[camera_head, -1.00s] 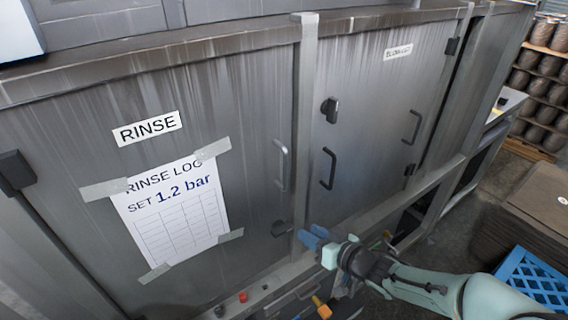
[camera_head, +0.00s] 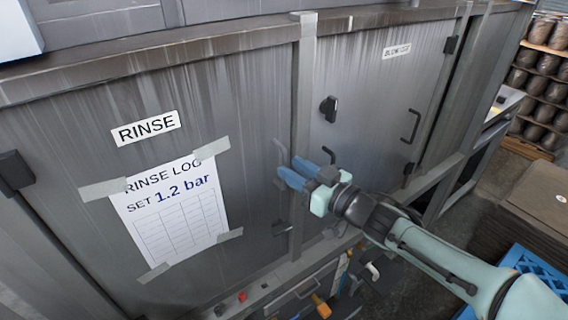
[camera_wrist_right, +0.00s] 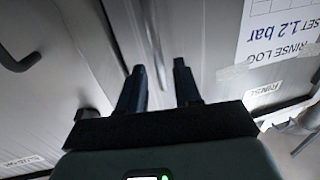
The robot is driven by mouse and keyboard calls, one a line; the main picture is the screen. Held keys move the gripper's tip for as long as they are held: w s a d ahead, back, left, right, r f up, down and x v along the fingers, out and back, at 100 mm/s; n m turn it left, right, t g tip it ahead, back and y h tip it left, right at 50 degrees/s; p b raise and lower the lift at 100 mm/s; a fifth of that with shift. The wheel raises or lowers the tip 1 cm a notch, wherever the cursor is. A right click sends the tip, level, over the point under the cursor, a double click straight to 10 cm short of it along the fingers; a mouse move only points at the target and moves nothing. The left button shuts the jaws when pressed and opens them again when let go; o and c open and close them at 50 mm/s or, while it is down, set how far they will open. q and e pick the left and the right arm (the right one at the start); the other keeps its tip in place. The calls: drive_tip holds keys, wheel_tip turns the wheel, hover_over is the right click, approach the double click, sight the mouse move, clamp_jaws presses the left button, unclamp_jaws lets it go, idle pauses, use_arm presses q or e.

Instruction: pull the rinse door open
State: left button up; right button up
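The rinse door (camera_head: 80,120) is a grey streaked metal panel with a RINSE label (camera_head: 146,127) and a taped log sheet (camera_head: 172,212); it looks closed. Its upright bar handle (camera_head: 279,150) is near the door's right edge, its lower part hidden behind my fingers. My right gripper (camera_head: 291,172) is in front of the handle with its blue fingers apart. In the right wrist view the open fingers (camera_wrist_right: 160,88) point at the door, and the handle (camera_wrist_right: 158,57) shows between and beyond their tips. I cannot tell whether they touch it. My left gripper is not in view.
To the right, past a frame post (camera_head: 304,90), is a second door with a black knob (camera_head: 329,109) and a bar handle (camera_head: 411,127). Several small items lie below the doors.

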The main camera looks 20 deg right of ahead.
sight(286, 165)
drive_tip(key=shift+x, duration=1.8)
clamp_jaws()
